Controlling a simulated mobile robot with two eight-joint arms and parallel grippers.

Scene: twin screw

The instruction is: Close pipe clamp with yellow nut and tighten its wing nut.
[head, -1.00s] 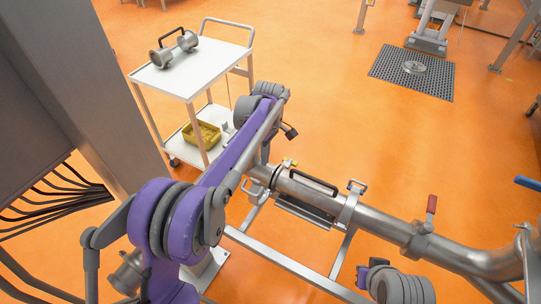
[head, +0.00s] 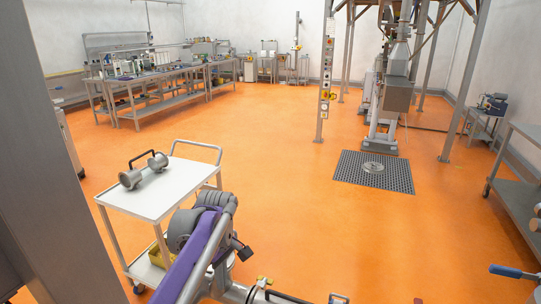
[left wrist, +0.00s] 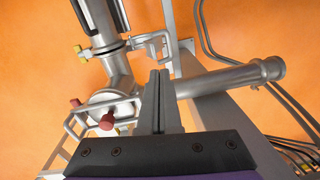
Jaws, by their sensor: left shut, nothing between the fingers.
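In the left wrist view a pipe clamp (left wrist: 105,49) with a yellow nut (left wrist: 80,52) sits at a joint of the steel pipe. In the head view a yellow nut (head: 263,281) shows at the bottom edge beside my left arm, and most of the pipe is out of frame. My right gripper is out of view.
A white cart (head: 165,190) carries a steel pipe piece (head: 145,170), with a yellow bin (head: 158,256) below. In the left wrist view a side pipe (left wrist: 230,80) and red knobs (left wrist: 107,122) lie near the gripper. Open orange floor lies beyond the cart.

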